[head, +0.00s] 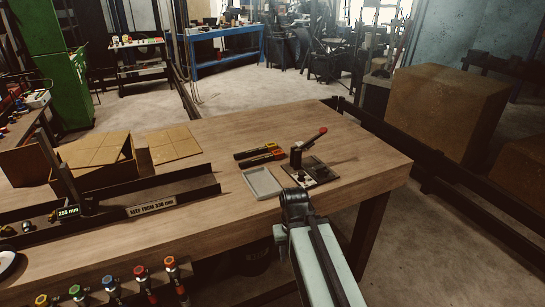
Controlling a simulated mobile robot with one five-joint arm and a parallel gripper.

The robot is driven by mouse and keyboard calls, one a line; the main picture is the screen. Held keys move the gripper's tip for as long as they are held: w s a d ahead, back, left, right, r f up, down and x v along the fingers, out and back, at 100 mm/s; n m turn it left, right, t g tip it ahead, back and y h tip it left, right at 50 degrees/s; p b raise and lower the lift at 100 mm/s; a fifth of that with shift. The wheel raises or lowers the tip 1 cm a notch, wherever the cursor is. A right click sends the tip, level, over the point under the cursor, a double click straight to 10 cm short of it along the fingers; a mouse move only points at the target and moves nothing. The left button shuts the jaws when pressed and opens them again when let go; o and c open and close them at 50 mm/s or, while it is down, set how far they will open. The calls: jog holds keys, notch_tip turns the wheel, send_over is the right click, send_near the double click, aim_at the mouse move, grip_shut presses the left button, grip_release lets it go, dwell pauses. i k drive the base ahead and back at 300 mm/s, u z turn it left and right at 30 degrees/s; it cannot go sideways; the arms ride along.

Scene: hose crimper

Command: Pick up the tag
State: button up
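I cannot single out a loose tag for certain. A pale lettered plate (151,207), which seems to read "KEEP FROM 330 mm", is on the dark trough (186,197) on the workbench. A small lit readout (69,212) showing about "285 mm" is on the trough's left part. My arm reaches in from the bottom, and its dark joint is at the bench's front edge, just right of a shallow grey tray (263,184). No gripper fingers show, so their state is hidden. The tray looks empty.
A lever press with a red knob (322,131) stands beyond my arm. Two dark tools with yellow and red ends (262,154) lie left of it. Cardboard boxes (97,165) are behind the trough. Coloured fittings (140,271) line the front. Bare wood (225,140) lies behind the tools.

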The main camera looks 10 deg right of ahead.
aim_at(271, 145)
jog(key=u, duration=1.75)
jog(key=k, duration=1.25)
jog(key=z, duration=1.35)
jog(key=i, duration=1)
jog(key=u, duration=0.05)
